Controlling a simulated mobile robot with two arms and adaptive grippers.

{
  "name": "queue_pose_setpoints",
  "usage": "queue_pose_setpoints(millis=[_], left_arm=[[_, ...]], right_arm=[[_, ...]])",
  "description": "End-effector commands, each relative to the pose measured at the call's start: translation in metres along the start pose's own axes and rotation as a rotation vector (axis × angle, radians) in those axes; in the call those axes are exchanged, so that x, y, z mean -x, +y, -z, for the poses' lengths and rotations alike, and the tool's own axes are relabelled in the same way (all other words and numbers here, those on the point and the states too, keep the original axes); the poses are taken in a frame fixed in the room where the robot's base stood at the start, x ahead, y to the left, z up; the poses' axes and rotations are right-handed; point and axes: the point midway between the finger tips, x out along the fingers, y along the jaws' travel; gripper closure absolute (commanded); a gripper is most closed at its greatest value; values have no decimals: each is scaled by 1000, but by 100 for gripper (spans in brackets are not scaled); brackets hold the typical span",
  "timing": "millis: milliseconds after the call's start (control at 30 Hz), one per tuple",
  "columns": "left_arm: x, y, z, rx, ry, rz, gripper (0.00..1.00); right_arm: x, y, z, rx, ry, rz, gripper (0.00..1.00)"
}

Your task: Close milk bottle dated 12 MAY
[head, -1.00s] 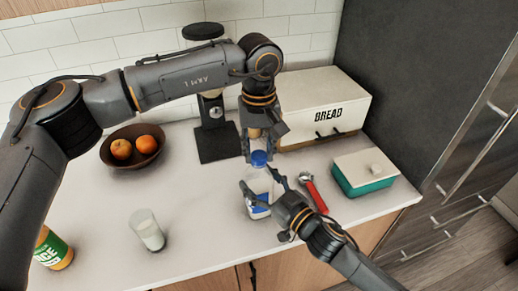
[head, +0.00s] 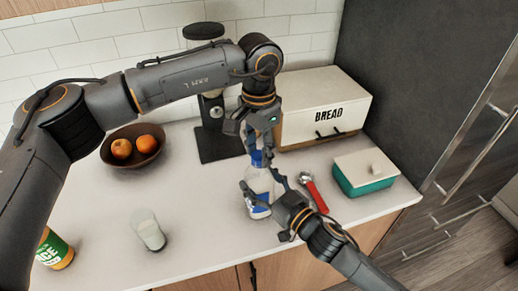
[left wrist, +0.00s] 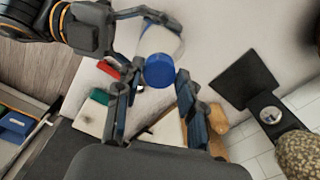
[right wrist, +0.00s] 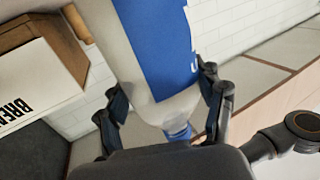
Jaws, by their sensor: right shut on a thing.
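A milk bottle (head: 260,184) with a blue cap (left wrist: 159,70) and blue label stands upright on the counter. No date is readable. My right gripper (head: 262,190) is shut around the bottle's side; the bottle also fills the right wrist view (right wrist: 150,45) between its fingers. My left gripper (head: 257,145) points down over the bottle top, with its fingers open on either side of the cap. In the left wrist view the cap lies between the fingertips, with a gap at least on the left. In the head view the left fingers partly hide the cap.
A red-handled tool (head: 317,195) lies right of the bottle, near a teal box with white lid (head: 362,175). A bread box (head: 322,105) and dark appliance (head: 215,145) stand behind. A glass (head: 150,234), fruit bowl (head: 140,158) and juice bottle (head: 55,250) are left.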

Motion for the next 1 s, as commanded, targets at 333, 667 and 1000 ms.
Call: queue_pose_setpoints(millis=[333,667,1000], left_arm=[[0,0,0,2,0,0,43],[33,0,1,2,3,1,43],[45,0,0,1,0,-1,43]], right_arm=[[0,0,-1,0,-2,0,100],[0,0,-1,0,-2,0,100],[0,0,-1,0,-2,0,100]])
